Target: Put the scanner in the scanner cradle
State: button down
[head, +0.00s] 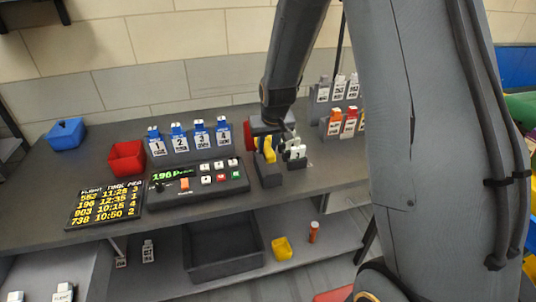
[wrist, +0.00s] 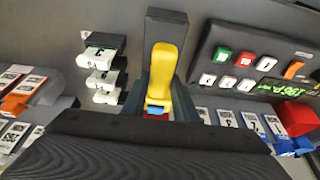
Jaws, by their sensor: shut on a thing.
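The yellow scanner (wrist: 160,72) is between the fingers of my gripper (wrist: 160,98) in the wrist view, with a small blue part near its lower end. It also shows in the head view (head: 267,150), partly hidden by my wrist. My gripper (head: 275,136) is shut on it. The dark grey scanner cradle (head: 268,174) stands on the table right of the button panel. In the wrist view the scanner's far end overlaps the cradle (wrist: 166,20). I cannot tell whether the scanner rests in the cradle or hangs just above it.
White-labelled pieces on a dark holder (head: 295,155) stand close right of the cradle. The button panel (head: 200,185) is close on its left. Blue numbered tags (head: 178,138), a red bin (head: 127,158) and a blue bin (head: 66,134) are further left. Orange and white tags (head: 342,122) stand right.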

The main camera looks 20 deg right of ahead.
aim_at(269, 150)
jog(key=shift+s+f+p, duration=0.1)
jog(key=shift+f+p, duration=0.45)
jog(key=shift+f, duration=1.55)
jog(key=c, duration=1.4)
grip_release()
jog(key=shift+d, duration=0.1)
jog(key=shift+r, duration=0.15)
jog(key=shift+r, duration=0.2)
jog(key=b+v, duration=0.3)
jog(key=v, duration=0.8)
jog(key=s+f+g, duration=0.2)
jog(key=s+g, duration=0.1)
jog(key=s, duration=1.7)
jog(key=shift+s, duration=0.35)
